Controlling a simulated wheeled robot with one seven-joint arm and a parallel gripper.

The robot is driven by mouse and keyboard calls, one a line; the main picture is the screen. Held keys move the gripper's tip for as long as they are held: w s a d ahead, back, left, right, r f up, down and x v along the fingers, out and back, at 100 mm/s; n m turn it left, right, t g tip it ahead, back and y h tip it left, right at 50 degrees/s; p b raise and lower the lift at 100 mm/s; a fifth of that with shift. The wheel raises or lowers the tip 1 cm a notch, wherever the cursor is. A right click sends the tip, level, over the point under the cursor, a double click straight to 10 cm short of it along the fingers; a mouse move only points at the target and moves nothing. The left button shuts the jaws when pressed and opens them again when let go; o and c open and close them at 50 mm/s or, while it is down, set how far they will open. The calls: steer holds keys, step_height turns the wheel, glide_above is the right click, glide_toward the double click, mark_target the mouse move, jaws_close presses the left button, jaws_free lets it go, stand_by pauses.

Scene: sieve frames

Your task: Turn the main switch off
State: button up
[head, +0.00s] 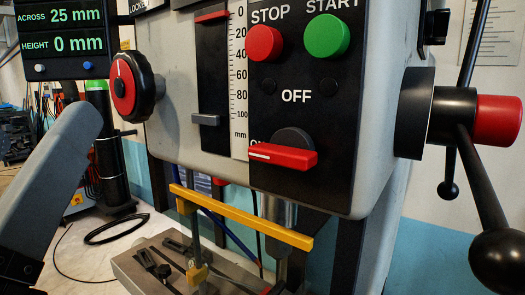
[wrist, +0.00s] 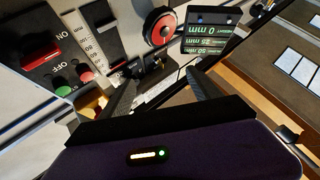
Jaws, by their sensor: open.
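The main switch (head: 284,156) is a red bar handle on a dark round hub, low on the black panel of the grey machine. Its bar lies nearly level, and its white-marked end points left at a partly hidden label that looks like ON. The OFF label (head: 296,96) is above the hub. In the wrist view the main switch (wrist: 42,60) is at the upper left. My gripper (wrist: 163,92) is open, with dark fingers apart and nothing seen between them. It is well away from the switch, which lies left of both fingers.
A red STOP button (head: 264,43) and green START button (head: 326,36) sit above the switch. A yellow bar (head: 240,217) crosses below it. A red-hubed lever handle (head: 498,120) juts out at right. A red-faced knob (head: 124,88) and a display (head: 60,32) are at left.

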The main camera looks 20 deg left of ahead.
steer(key=d+r+m+g+h, duration=0.2)
steer(key=d+r+m+h, duration=0.25)
steer(key=m+h, duration=0.2)
steer(key=m+g+h, duration=0.4)
steer(key=g+h, duration=0.1)
steer(key=h, duration=0.2)
glide_toward(274, 155)
steer(key=w, duration=0.1)
steer(key=shift+n, duration=0.25)
steer(key=p+x, duration=0.3)
steer(key=x, duration=0.4)
steer(key=shift+w+d, duration=0.25)
steer(key=c, duration=1.4)
